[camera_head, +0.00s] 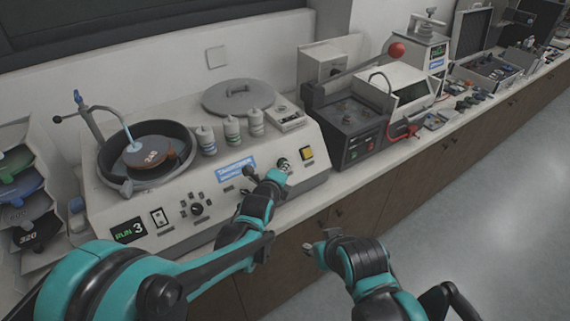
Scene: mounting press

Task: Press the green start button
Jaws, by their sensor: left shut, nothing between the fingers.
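The grey polishing machine (165,215) stands on the counter with a sloped front panel of knobs and switches. My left gripper (280,175) is shut and empty, at the right part of this panel. Just above its tips is a small round dark control with a greenish tint (283,163); I cannot tell whether it is the green start button or whether the fingers touch it. The hand hides part of the panel. My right gripper (318,243) is low in front of the cabinets, away from the panel; its opening is unclear.
A yellow switch (307,154) is right of my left gripper. A lit display reading "RUN 3" (128,230) is at the panel's left. A black-fronted machine (348,130) with a red-knobbed lever (397,50) stands to the right. The floor (470,200) is clear.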

